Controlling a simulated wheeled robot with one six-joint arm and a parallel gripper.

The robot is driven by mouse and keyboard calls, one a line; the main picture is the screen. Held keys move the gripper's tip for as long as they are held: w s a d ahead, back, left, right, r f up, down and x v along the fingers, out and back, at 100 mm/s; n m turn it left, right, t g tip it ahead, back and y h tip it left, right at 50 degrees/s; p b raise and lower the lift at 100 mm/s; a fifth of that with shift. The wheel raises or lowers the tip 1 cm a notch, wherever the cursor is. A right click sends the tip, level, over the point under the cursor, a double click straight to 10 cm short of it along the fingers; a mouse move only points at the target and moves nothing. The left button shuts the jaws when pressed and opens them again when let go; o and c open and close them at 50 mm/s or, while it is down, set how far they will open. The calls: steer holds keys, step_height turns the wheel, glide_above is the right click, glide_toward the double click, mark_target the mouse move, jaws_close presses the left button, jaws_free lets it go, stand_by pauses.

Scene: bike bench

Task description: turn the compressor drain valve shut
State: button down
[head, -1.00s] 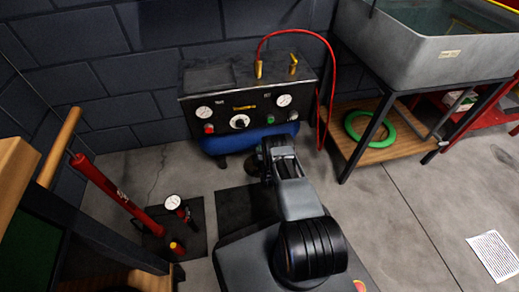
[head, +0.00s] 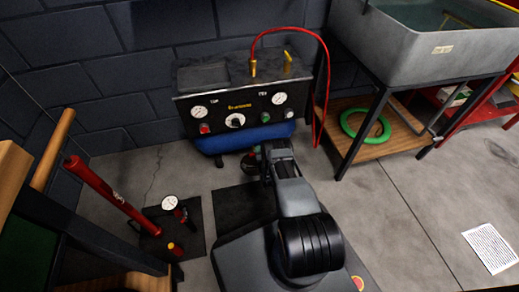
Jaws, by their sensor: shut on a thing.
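The compressor has a blue tank (head: 225,141) under a black panel (head: 270,114) with gauges and knobs, against the block wall. My gripper (head: 255,160) is low at the front of the tank, at the end of my arm, which reaches forward from the bottom of the view. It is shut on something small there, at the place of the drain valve. My wrist and the gripper itself cover most of the valve, so its handle angle cannot be made out. The fingertips are dark and small in this view.
A red hose (head: 327,75) arches from the compressor top down its right side. A grey sink (head: 430,45) on a black frame stands right, with a green coil (head: 365,124) on its shelf. A red floor pump (head: 112,195) stands left. Open floor lies at right.

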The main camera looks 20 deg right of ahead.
steer(key=shift+w+a+m, duration=0.1)
steer(key=shift+w+m, duration=0.05)
steer(key=shift+m, duration=0.75)
steer(key=c, duration=1.4)
jaws_free()
steer(key=shift+o, duration=1.2)
steer(key=shift+f, duration=0.1)
steer(key=s+a+p, duration=0.2)
steer(key=s+p, duration=0.3)
steer(key=s, duration=0.8)
steer(key=shift+s+a+p, duration=0.25)
steer(key=shift+s+p, duration=0.1)
steer(key=shift+s, duration=0.1)
